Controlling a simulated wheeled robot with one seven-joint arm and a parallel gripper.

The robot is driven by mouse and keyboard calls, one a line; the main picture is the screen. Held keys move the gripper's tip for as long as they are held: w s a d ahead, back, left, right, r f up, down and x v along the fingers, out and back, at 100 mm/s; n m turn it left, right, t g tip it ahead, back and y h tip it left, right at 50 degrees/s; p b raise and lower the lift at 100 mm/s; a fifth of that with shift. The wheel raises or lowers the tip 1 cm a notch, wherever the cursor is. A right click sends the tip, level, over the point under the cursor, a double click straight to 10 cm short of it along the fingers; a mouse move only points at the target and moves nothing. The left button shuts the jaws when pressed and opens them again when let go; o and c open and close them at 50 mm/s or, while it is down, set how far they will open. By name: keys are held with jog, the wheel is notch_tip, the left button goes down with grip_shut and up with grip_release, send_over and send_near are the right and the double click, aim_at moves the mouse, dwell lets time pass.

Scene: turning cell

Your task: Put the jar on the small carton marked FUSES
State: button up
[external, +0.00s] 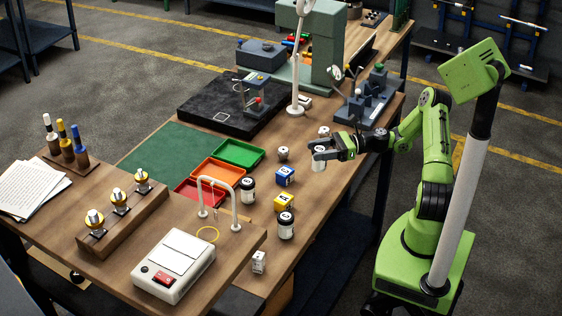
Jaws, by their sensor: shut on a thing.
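My gripper (318,148) is shut on a small jar (319,162) with a pale label, over the right side of the wooden bench. Whether the jar touches the bench is hard to tell. Two similar dark-lidded jars stand on the bench, one by the trays (248,191) and one nearer the front (286,227). A small blue carton (284,177) and a small yellow carton (283,204) with pale labels stand left of and nearer the camera than my gripper. Their print is too small to read, so I cannot tell which carton is marked FUSES.
Green (239,152), orange (218,172) and red trays lie left of the cartons. A white arched handle (235,205) rises near the front jar. A small white box (259,262) stands at the front. A small dark-and-white item (283,153) sits left of my gripper.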

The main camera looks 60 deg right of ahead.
jog(key=s+a+p+x, duration=0.2)
jog(key=x, duration=1.6)
jog(key=w+a+r+p, duration=0.15)
jog(key=a+r, duration=0.25)
jog(key=a, duration=0.5)
jog(key=w+a+r+b, duration=0.1)
jog(key=w+a+r, duration=0.15)
jog(key=a, duration=0.55)
jog(key=f, duration=0.3)
jog(key=f+b, duration=0.1)
jog(key=f, duration=0.2)
jog(key=s+f, duration=0.1)
jog(key=f, duration=0.2)
jog(key=shift+a+f+b, duration=0.2)
jog(key=shift+a+b, duration=0.1)
jog(key=shift+b, duration=0.05)
jog(key=shift+w, duration=0.15)
jog(key=shift+f, duration=0.2)
jog(key=o, duration=1.1)
